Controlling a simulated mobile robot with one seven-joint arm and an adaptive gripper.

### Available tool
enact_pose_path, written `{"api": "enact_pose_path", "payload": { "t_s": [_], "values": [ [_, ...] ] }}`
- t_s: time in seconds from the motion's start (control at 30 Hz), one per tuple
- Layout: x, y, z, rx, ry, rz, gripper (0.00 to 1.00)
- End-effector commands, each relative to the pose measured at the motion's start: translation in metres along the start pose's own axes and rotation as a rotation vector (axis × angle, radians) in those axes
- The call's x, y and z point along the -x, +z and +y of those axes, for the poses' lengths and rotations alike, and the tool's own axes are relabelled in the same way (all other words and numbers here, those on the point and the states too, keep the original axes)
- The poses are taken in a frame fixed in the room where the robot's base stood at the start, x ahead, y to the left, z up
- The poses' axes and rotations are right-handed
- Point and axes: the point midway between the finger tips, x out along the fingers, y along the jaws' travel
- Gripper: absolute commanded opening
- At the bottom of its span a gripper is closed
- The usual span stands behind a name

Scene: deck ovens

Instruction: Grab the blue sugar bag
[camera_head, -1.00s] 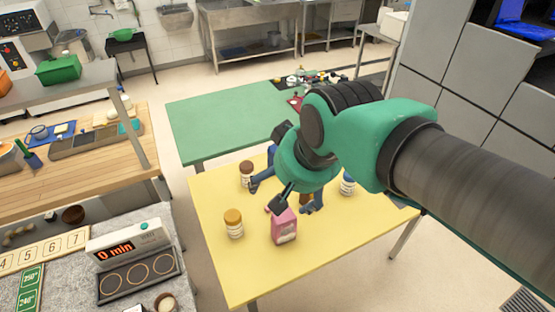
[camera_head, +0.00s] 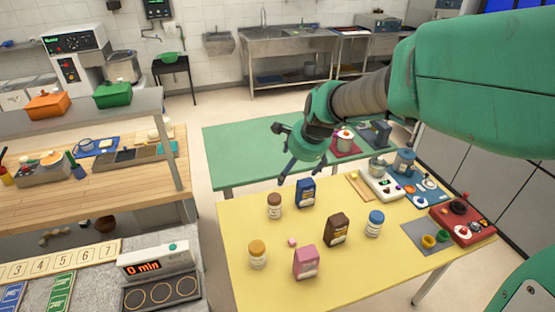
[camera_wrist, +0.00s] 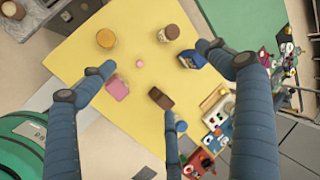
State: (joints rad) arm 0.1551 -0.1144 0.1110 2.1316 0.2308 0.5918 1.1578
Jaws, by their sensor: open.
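The blue sugar bag (camera_head: 305,193) stands upright on the yellow table (camera_head: 245,270), near its far edge. In the wrist view the blue bag (camera_wrist: 192,60) is beside the right finger, which partly covers it. My gripper (camera_head: 297,168) is above and just behind the bag in the head view, apart from it. Its fingers are spread wide and hold nothing. In the wrist view my gripper (camera_wrist: 150,75) has the fingers open over the table.
Play sets crowd the table's right end. A green table (camera_head: 235,150) is behind.

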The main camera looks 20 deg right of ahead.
Motion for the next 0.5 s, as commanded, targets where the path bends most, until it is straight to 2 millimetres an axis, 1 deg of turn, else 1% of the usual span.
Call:
{"api": "enact_pose_path", "payload": {
  "t_s": [0.03,0.2,0.37,0.5],
  "values": [
    [-0.010,-0.007,-0.007,-0.061,0.007,-0.001,0.90],
    [-0.045,-0.029,-0.029,-0.285,0.011,0.001,0.90],
    [-0.081,-0.052,-0.045,-0.497,0.014,0.007,0.90],
    [-0.115,-0.074,-0.055,-0.683,0.017,0.014,0.90]
  ]
}}
